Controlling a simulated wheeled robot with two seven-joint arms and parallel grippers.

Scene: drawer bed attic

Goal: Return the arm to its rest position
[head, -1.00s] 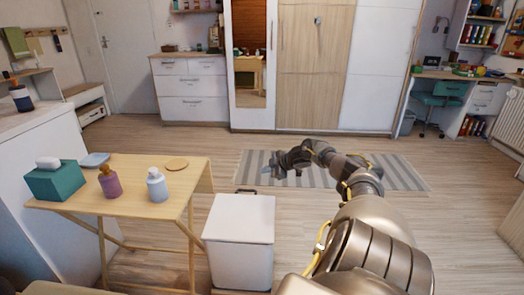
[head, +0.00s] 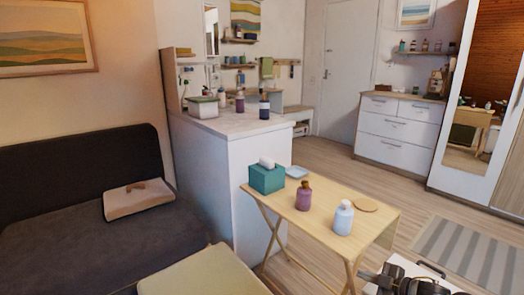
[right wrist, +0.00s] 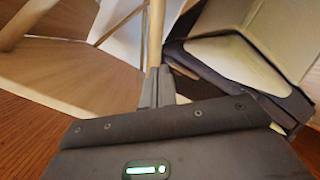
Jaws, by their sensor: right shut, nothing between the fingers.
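My right arm (head: 408,282) shows only at the bottom right edge of the head view, over the white lidded bin, right of the small folding table. Its fingertips cannot be made out there. In the right wrist view my right gripper (right wrist: 158,85) has its two grey fingers together, with nothing between them. Pale wooden legs and a pale-topped dark piece of furniture show beyond the fingers. I cannot tell how close they are. My left gripper is in neither view.
The folding table (head: 327,213) carries a teal tissue box (head: 267,179), a purple bottle (head: 303,196), a white bottle (head: 343,218), a dish and a round coaster. A dark sofa (head: 75,190) is at left. A white bin (head: 400,268) stands at bottom right. Floor beyond the table is open.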

